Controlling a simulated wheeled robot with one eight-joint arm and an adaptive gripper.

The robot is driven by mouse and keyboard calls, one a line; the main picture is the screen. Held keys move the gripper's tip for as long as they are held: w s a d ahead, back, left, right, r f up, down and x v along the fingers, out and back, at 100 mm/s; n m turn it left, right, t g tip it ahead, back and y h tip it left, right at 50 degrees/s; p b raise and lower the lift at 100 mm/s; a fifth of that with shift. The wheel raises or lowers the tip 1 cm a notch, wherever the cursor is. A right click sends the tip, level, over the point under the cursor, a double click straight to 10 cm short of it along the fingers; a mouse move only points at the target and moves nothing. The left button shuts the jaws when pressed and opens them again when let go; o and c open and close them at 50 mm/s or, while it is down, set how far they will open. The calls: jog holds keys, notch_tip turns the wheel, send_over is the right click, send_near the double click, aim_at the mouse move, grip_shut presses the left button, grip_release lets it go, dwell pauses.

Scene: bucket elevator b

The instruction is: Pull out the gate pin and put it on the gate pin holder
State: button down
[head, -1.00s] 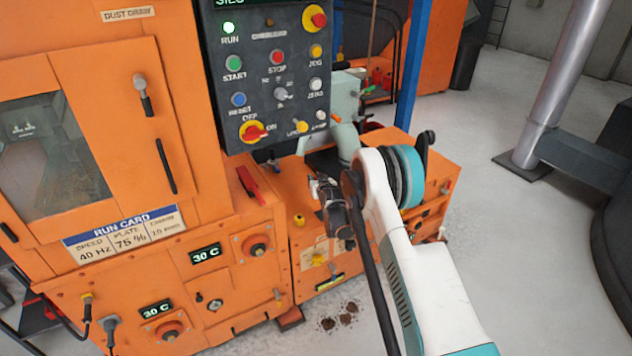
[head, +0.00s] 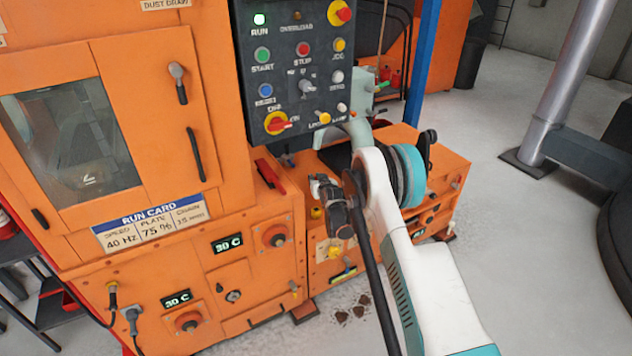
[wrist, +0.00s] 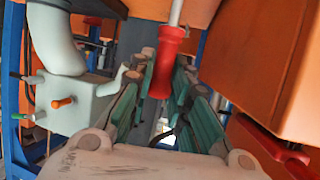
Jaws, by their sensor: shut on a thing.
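In the wrist view, my gripper (wrist: 168,92) is closed around a red handle (wrist: 164,68) between its green-padded fingers. A pale straight rod rises from the handle and leaves the top of the picture. It looks like the gate pin, but no label shows. In the head view, my gripper is mostly hidden by my wrist and arm, and the red handle cannot be made out. I cannot tell for certain which part is the gate pin holder. A grey-green box (wrist: 92,100) with an orange peg (wrist: 62,102) and pale pegs stands left of my gripper in the wrist view.
The orange machine (head: 240,185) fills the left, with a dark control panel (head: 295,65) above. A lower orange unit (head: 440,165) stands behind my arm. A red lever (head: 270,177) sticks out between them. Grey floor (head: 520,260) is open to the right, near a metal post (head: 570,80).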

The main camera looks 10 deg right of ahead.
notch_tip(320, 180, down, 2)
jog(key=shift+f+b, duration=0.25)
jog(key=shift+b, duration=0.35)
jog(key=shift+f, duration=1.35)
jog(key=shift+f, duration=2.25)
jog(key=c, duration=1.4)
grip_release()
jog(key=v, duration=1.2)
jog(key=shift+f, duration=0.1)
